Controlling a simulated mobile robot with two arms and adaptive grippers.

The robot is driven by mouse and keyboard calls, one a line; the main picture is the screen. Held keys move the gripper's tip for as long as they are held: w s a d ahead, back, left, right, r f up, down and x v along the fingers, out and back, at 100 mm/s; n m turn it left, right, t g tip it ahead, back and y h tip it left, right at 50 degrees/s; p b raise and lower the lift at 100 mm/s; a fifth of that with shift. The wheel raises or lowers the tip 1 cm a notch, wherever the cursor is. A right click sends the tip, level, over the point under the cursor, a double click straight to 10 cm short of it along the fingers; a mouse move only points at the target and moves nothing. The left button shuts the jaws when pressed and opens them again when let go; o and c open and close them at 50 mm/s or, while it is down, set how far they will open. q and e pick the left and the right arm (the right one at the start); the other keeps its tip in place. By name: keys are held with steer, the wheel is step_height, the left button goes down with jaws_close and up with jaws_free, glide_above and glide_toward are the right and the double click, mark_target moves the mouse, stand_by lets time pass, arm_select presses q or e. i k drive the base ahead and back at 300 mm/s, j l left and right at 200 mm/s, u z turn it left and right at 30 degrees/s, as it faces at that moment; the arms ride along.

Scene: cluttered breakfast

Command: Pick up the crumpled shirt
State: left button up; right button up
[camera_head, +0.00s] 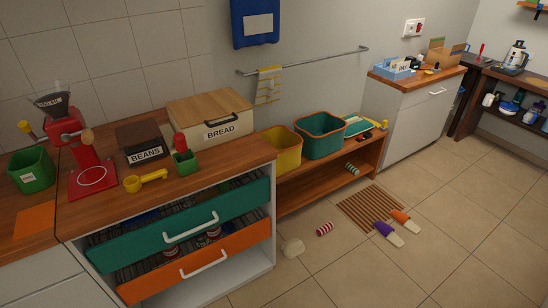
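No other thing in view looks clearly like a shirt. Neither of my grippers shows in the head view.
The green drawer (190,222) and orange drawer (210,262) stand pulled out. A low bench (328,179) holds a yellow bin (282,152) and a green bin (320,140). A brown striped mat (369,208), with purple and orange items nearby, lies on the floor. Floor at right is clear.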

mark_target(292, 248)
steer(key=i+l+u, duration=0.25)
steer(key=u, duration=0.25)
steer(key=l+u, duration=0.5)
steer(key=u, duration=0.15)
steer(key=i+l, duration=0.05)
